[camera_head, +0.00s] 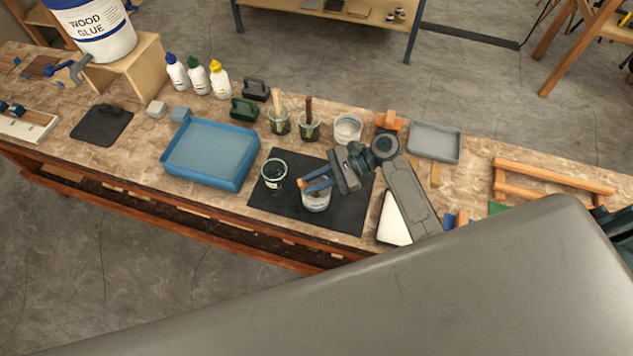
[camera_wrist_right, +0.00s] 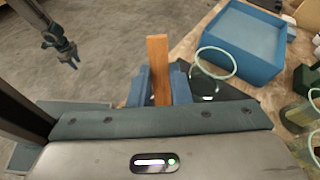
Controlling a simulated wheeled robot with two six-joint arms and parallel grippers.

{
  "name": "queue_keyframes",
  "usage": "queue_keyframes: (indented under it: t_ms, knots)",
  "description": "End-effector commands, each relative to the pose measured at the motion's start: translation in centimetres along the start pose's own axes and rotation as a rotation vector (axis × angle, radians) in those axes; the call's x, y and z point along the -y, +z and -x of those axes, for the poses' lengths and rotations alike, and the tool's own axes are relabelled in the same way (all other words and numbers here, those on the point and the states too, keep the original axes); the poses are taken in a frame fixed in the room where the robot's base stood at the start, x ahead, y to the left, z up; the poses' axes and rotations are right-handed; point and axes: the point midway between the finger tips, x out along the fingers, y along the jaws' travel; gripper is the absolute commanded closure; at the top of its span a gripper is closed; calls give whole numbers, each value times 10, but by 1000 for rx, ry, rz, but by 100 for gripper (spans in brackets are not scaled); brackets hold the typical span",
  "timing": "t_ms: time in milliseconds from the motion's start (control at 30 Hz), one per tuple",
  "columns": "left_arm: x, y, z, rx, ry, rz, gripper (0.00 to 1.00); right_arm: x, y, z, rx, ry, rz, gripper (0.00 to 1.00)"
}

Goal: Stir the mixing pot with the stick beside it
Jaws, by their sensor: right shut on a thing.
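The mixing pot (camera_head: 316,201), a small light container with a label, stands on the black mat (camera_head: 345,217). My right gripper (camera_head: 318,184) is over the pot, its blue fingers shut on the wooden stick (camera_head: 302,184). In the right wrist view the stick (camera_wrist_right: 158,70) stands up between the blue fingers (camera_wrist_right: 160,88). Its lower end is hidden, so I cannot tell how deep it sits in the pot. My left gripper (camera_wrist_right: 68,54) shows small and dark at the upper left of the right wrist view, away from the bench; its jaw state is unclear.
A clear jar (camera_head: 274,175) stands on the mat left of the pot. A blue tray (camera_head: 208,181) lies further left. Jars with brushes (camera_head: 279,124), a white cup (camera_head: 347,130) and a grey tray (camera_head: 434,157) stand behind. A white-topped pad (camera_head: 393,222) lies right of the mat.

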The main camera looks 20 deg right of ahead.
Motion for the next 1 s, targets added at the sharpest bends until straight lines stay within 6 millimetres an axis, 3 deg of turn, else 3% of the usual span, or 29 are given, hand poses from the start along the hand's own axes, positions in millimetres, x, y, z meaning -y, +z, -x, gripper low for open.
queue_keyframes:
  t_ms: [367,1000]
  knots:
    - [3,-2,0,-2,-3,-1,64,0,4,-1,0,0,1,100]
    - [2,-1,0,-2,-2,-1,64,0,55,0,0,0,1,100]
